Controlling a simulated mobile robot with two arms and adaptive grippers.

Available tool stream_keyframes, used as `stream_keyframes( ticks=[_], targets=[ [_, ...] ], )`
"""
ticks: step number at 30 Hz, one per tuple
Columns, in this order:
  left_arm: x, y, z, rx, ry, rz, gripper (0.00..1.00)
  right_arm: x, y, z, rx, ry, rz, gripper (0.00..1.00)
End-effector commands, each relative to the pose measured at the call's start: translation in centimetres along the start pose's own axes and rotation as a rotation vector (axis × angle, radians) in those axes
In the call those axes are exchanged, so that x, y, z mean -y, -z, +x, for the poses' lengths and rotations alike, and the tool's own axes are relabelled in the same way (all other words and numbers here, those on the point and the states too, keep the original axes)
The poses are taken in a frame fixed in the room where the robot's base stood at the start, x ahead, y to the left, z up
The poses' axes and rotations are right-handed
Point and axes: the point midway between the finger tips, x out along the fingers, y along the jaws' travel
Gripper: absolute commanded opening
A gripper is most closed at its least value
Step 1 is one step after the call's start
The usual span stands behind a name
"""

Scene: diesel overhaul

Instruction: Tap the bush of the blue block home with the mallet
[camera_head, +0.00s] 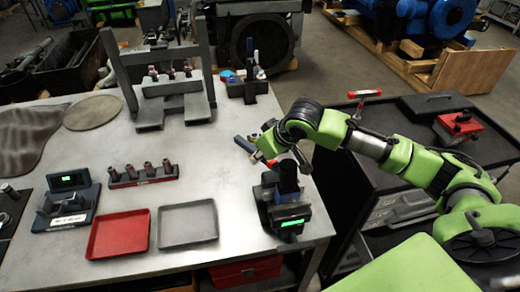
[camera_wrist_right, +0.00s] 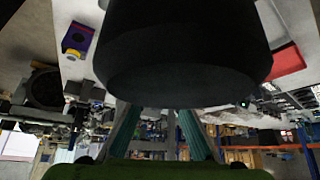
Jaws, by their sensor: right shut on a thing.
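My right gripper (camera_head: 265,150) is at the end of the green arm, over the right part of the table. In the right wrist view it is shut on the mallet, whose wide black head (camera_wrist_right: 185,60) fills the upper middle. A small blue block (camera_wrist_right: 78,40) with a yellowish ring-shaped bush (camera_wrist_right: 73,47) shows left of the mallet head, apart from it in the picture. How deep the bush sits cannot be told. My left gripper is not in view.
A dark stand with a green display (camera_head: 290,224) is at the table's right edge, just below my gripper in the picture. A red tray (camera_head: 118,233) and a grey tray (camera_head: 188,225) lie to the left. A dark cart (camera_head: 355,190) stands right of the table.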

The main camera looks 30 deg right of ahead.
Motion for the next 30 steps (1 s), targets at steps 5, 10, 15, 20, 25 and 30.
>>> stream_keyframes(
  ticks=[5,10,15,20,25,30],
  targets=[
    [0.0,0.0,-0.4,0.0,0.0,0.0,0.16,0.0,-0.1,-0.3,0.009,0.001,0.0,0.0],
    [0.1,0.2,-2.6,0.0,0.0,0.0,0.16,0.0,1.4,-2.5,0.005,0.001,0.0,0.0],
    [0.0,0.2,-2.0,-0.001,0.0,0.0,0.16,0.0,2.5,-4.2,0.002,0.0,-0.001,0.0],
    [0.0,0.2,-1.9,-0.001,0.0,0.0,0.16,0.0,3.4,-5.7,0.002,0.0,0.0,0.0],
    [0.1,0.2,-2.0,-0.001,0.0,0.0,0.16,0.0,3.6,-6.1,0.005,0.001,0.0,0.0],
    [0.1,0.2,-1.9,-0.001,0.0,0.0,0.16,0.1,3.6,-6.1,0.004,0.001,0.0,0.0]
  ],
)
